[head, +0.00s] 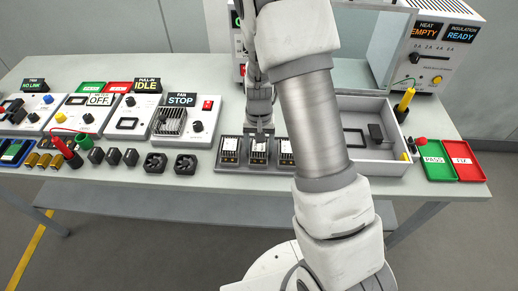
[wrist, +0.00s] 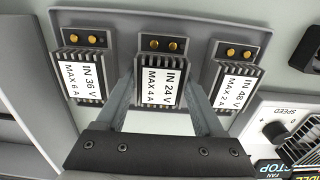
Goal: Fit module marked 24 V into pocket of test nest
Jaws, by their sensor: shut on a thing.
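The module marked IN 24 V, MAX 4 A (wrist: 160,82) is the middle one of three finned modules in a grey rack. In the wrist view my gripper (wrist: 162,95) has one finger on each side of it and is shut on it. The module still appears to be at its place in the rack, with two brass contacts above it. In the head view my gripper (head: 259,128) is over the middle of the rack (head: 230,169). I cannot tell which fixture is the test nest; several bench units have dark rectangular frames.
The IN 36 V module (wrist: 84,76) and IN 48 V module (wrist: 235,82) stand close on either side. A grey open box (head: 375,166) is right of the rack, with green and red trays (head: 436,160) beyond. A fan unit (head: 183,120) and loose fans (head: 186,164) are to the left.

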